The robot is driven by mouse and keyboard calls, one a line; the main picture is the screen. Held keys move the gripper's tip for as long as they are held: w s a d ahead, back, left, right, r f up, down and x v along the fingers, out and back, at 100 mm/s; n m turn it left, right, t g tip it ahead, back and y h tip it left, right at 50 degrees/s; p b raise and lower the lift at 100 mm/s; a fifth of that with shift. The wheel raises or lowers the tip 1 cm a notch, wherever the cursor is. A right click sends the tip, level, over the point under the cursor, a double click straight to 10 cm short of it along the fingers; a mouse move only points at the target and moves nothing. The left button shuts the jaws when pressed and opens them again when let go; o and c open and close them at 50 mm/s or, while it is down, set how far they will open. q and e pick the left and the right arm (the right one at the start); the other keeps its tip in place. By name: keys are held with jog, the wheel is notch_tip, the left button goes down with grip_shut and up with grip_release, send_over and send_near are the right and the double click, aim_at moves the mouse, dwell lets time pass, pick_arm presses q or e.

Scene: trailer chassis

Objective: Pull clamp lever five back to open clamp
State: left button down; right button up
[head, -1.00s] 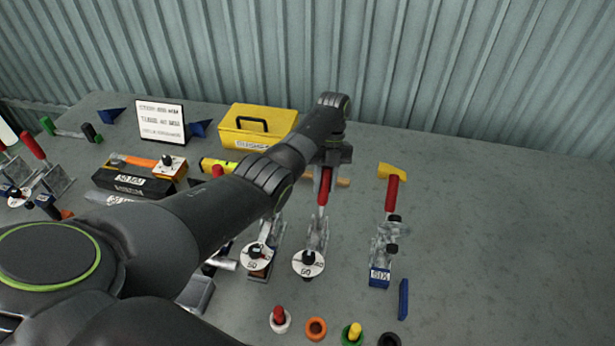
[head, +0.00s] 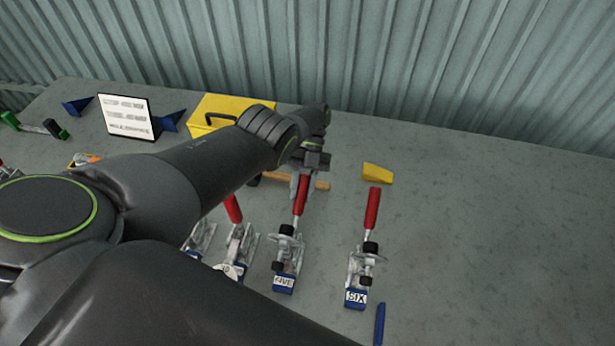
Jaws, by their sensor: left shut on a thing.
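Clamp five (head: 287,248) stands on the table with a blue base block marked FIVE (head: 284,283) in plain sight. Its black-tipped spindle is raised off the block, and its red lever (head: 301,194) tilts back toward the wall. My left gripper (head: 303,174) is shut on the top of this red lever; my own arm and wrist partly cover the contact. My right gripper is not in view.
Clamp six (head: 362,262), with a red lever, stands to the right. Another red-levered clamp (head: 237,245) stands close on the left. A yellow toolbox (head: 213,112) and a yellow wedge-like piece (head: 377,173) lie farther back. The table's right side is clear.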

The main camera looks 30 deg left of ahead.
pick_arm(q)
jog(key=shift+f, duration=0.1)
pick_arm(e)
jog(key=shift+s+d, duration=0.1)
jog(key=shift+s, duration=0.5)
